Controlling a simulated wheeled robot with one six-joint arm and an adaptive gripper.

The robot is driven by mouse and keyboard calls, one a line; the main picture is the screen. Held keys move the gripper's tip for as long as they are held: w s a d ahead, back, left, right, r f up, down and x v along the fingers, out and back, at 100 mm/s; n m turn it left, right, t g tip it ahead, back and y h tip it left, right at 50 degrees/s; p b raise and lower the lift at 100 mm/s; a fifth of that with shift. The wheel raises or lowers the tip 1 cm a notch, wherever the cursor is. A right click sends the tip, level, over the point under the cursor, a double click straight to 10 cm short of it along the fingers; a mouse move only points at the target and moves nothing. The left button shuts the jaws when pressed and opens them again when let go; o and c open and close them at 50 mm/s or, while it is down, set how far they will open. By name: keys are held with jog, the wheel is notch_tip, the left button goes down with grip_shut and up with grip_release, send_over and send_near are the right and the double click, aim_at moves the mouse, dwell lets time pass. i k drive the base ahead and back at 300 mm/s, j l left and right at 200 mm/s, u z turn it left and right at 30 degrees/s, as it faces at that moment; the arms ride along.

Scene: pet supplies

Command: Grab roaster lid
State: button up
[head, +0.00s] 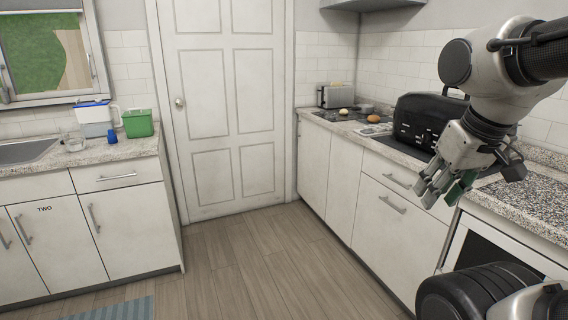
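A large black roaster (415,121) with a rounded top stands on the right counter. Its upper part looks like a dark lid (428,103) with a handle on top, and I cannot make out the seam clearly. My arm covers the roaster's right side. My gripper (442,190) hangs in front of the counter edge, lower in the picture than the roaster and to its right.
A speckled counter (530,205) lies at right. The left counter holds a green box (138,124) and a blue cup (112,136). The wooden floor (255,268) is clear.

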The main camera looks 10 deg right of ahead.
aim_at(444, 105)
jog(key=i+z, duration=0.3)
jog(key=i+j+z, duration=0.25)
jog(key=i, duration=0.25)
jog(key=i+j+z, duration=0.3)
jog(key=i+l, duration=0.05)
jog(key=i, duration=0.05)
